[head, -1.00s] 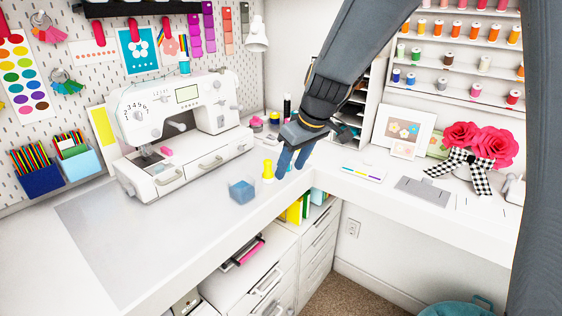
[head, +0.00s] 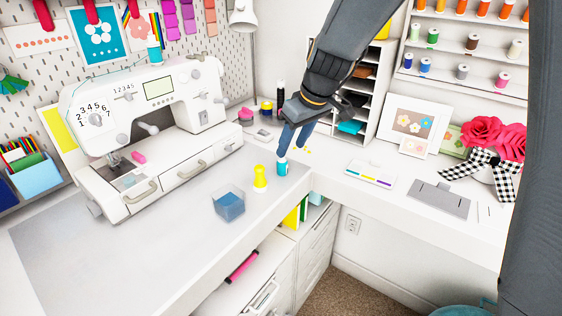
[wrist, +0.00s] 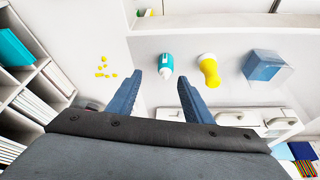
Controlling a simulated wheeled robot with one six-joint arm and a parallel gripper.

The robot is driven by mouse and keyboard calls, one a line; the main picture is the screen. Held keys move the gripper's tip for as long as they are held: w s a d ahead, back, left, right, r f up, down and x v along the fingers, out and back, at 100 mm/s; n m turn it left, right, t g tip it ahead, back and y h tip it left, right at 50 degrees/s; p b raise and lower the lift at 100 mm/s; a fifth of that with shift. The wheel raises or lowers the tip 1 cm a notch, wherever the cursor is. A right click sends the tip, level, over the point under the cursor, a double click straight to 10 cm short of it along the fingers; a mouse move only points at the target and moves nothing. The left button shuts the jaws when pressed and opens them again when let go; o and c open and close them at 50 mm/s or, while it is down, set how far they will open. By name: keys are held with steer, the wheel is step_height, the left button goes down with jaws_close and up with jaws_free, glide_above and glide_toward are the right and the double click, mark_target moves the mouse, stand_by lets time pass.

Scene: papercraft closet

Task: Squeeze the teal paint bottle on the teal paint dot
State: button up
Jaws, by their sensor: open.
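The small teal and white paint bottle (head: 282,167) stands on the white desk just below my fingertips in the head view. In the wrist view the teal bottle (wrist: 166,66) shows just beyond the gap between my fingers, apart from them. My gripper (head: 290,152) is open and empty; both blue fingers also show in the wrist view (wrist: 160,79). I cannot make out a teal paint dot in the current views.
A yellow bottle (head: 260,179) and a clear blue cup (head: 229,205) stand left of the teal bottle. The sewing machine (head: 150,120) is farther left. Small yellow spots (wrist: 104,68) lie on the desk. A white card with coloured strips (head: 369,174) lies to the right.

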mark_target(283, 161)
steer(key=shift+w+a+f+p, duration=0.2)
steer(key=shift+a+f, duration=0.15)
steer(key=shift+f, duration=0.35)
steer(key=shift+w+a+f+p, duration=0.1)
steer(key=shift+a+f+p, duration=0.2)
steer(key=shift+f, duration=0.35)
steer(key=x, duration=0.2)
steer(key=p+x, duration=0.1)
steer(key=shift+s+a+f, duration=0.2)
steer(key=shift+s+f, duration=0.05)
steer(key=shift+f, duration=0.2)
steer(key=shift+w+a+f, duration=0.1)
steer(key=shift+w+f, duration=0.1)
steer(key=shift+f, duration=0.2)
steer(key=c, duration=1.1)
